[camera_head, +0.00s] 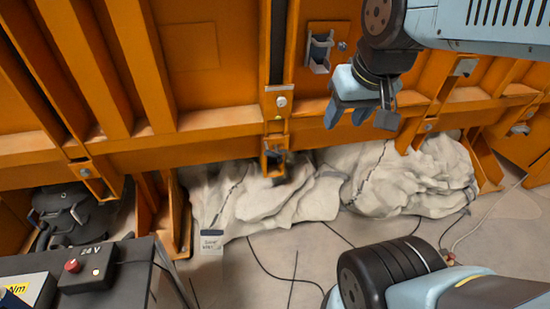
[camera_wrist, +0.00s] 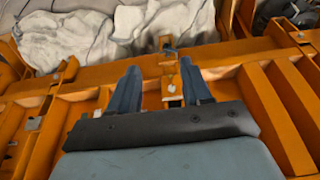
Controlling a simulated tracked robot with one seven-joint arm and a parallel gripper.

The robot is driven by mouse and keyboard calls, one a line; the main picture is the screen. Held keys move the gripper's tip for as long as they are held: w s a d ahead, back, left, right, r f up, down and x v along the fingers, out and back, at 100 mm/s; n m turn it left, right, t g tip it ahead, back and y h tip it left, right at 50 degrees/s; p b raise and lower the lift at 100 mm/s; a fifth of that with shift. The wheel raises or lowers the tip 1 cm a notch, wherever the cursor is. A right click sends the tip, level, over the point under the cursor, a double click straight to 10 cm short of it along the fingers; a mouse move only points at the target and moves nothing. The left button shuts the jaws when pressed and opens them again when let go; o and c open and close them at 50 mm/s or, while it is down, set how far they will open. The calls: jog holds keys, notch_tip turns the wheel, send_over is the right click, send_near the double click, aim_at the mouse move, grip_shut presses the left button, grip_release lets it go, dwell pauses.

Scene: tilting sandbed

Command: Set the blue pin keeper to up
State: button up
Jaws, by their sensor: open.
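A blue-grey cylindrical part (camera_head: 320,49) sits in an orange bracket on the orange wall in the head view, beside a small round bolt. It may be the blue pin keeper, but its setting is not clear. My gripper (camera_head: 358,116) is open and empty, to the right of and below this part in the picture. In the wrist view my gripper (camera_wrist: 159,72) has its two blue fingers apart. Between them shows an orange latch plate with a pale round knob (camera_wrist: 172,89). That plate also shows in the head view (camera_head: 279,101), left of my gripper.
An orange bracket with a dark part (camera_head: 275,160) hangs below the plate. Pale lumpy masses (camera_head: 265,192) lie along the wall's foot. A dark box marked 24 V with a red button (camera_head: 88,268) stands at lower left. Orange ribs stand out from the wall. Cables cross the floor.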

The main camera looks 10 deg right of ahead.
aim_at(280, 162)
jog(key=w+a+f+t, duration=0.15)
jog(key=w+f, duration=0.25)
jog(key=w, duration=0.6)
jog(key=w+f+n+t, duration=0.1)
jog(key=w+f+t, duration=0.15)
jog(key=w, duration=0.65)
jog(key=w+a+f+t, duration=0.1)
jog(key=w+f, duration=0.4)
jog(key=w, duration=0.5)
jog(key=w+f+t, duration=0.3)
jog(key=w+f, duration=0.7)
jog(key=f, duration=0.4)
jog(key=s+f+m+t+h, duration=0.1)
jog(key=s+f+t+h, duration=0.15)
jog(key=f, duration=0.85)
jog(key=s+f+t+h, duration=0.15)
jog(key=s+f, duration=0.25)
jog(key=f, duration=0.6)
jog(key=shift+y, duration=0.4)
jog(key=w, duration=0.4)
jog(key=w+d, duration=0.1)
jog(key=w, duration=0.4)
jog(key=w+d, duration=0.1)
jog(key=w, duration=0.3)
jog(key=shift+w+d+f, duration=0.15)
jog(key=shift+w+f, duration=0.05)
jog(key=shift+w, duration=0.2)
jog(key=shift+c, duration=0.3)
grip_shut()
